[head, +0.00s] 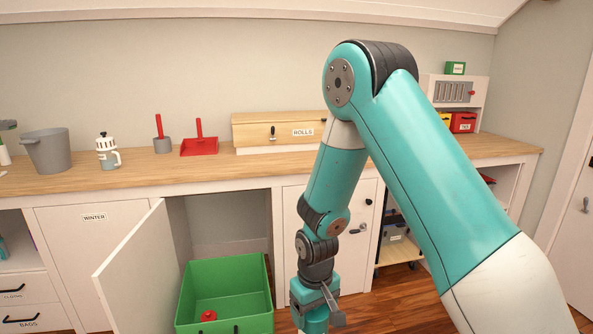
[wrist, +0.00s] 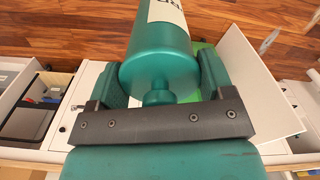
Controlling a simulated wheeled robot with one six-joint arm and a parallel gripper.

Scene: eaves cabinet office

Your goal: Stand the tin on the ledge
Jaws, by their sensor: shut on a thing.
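The tin (wrist: 158,62) is a teal-green cylinder with a knob on its near end and a white label, partly cut off, showing "RP". In the wrist view it sits between the two fingers of my gripper (wrist: 163,72), which is shut on it. In the head view my gripper (head: 318,313) is low at the bottom edge, in front of the cabinets and right of the green crate; I cannot make out the tin there. The long wooden counter (head: 205,172) runs along the wall. I cannot tell which surface is the ledge.
A white cabinet door (head: 138,268) stands open beside the green crate (head: 225,290), which has a red thing inside. On the counter are a grey bucket (head: 46,150), a white pot (head: 107,152), a red dustpan (head: 199,147) and the ROLLS box (head: 280,132). Clear counter lies between them.

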